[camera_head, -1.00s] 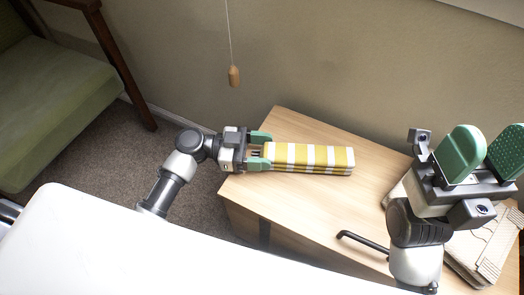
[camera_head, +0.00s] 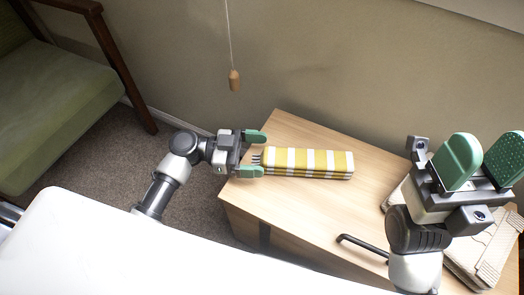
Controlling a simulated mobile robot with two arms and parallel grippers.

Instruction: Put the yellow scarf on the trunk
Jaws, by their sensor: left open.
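The yellow scarf (camera_head: 308,163), folded flat with white stripes, lies on the light wood top (camera_head: 290,205) of a desk-like piece. My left gripper (camera_head: 262,154) is open at the scarf's left end. Its green fingers are spread on either side of that end, and I see no grip on it. My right gripper (camera_head: 480,163) is at the right with its green pads apart, open and empty. A beige slatted, box-like thing (camera_head: 490,250) lies partly hidden under my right arm; I cannot tell whether it is the trunk.
A dark bent handle (camera_head: 362,243) sits on the wood surface near its front. A cord with a wooden pull (camera_head: 234,80) hangs before the wall. A green armchair (camera_head: 60,95) stands at left. Bare wood lies in front of the scarf.

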